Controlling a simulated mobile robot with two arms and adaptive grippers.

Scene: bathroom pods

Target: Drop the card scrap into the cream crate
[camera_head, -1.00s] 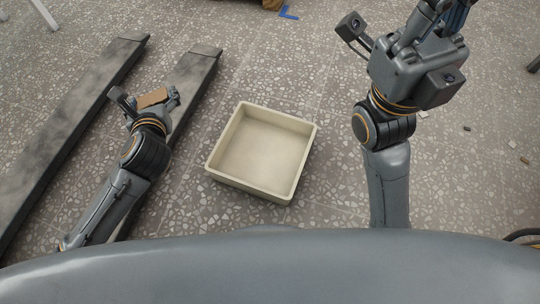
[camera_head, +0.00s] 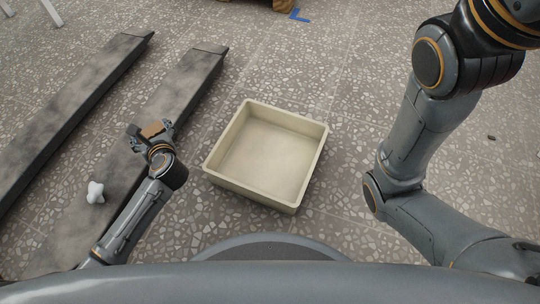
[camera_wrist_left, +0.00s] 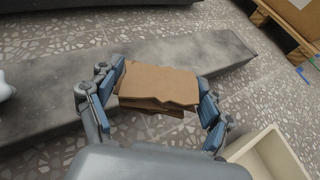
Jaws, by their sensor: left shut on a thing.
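The card scrap (camera_head: 153,130) is a brown piece of cardboard with a torn edge. My left gripper (camera_head: 152,131) is shut on it, to the left of the crate and over the right grey beam. In the left wrist view the card scrap (camera_wrist_left: 158,85) sits between the two blue-padded fingers. The cream crate (camera_head: 213,163) is a square, shallow, open box on the floor, and its inside looks empty. Its corner (camera_wrist_left: 240,154) shows at the lower right of the left wrist view. My right arm is at the right, with its gripper out of the picture.
Two long grey beams (camera_head: 77,108) lie on the speckled floor at the left. A white knobbed object (camera_head: 95,192) is on the right beam. A wooden crate or pallet (camera_wrist_left: 290,28) stands beyond, near blue floor tape (camera_head: 298,15). The floor around the cream crate is clear.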

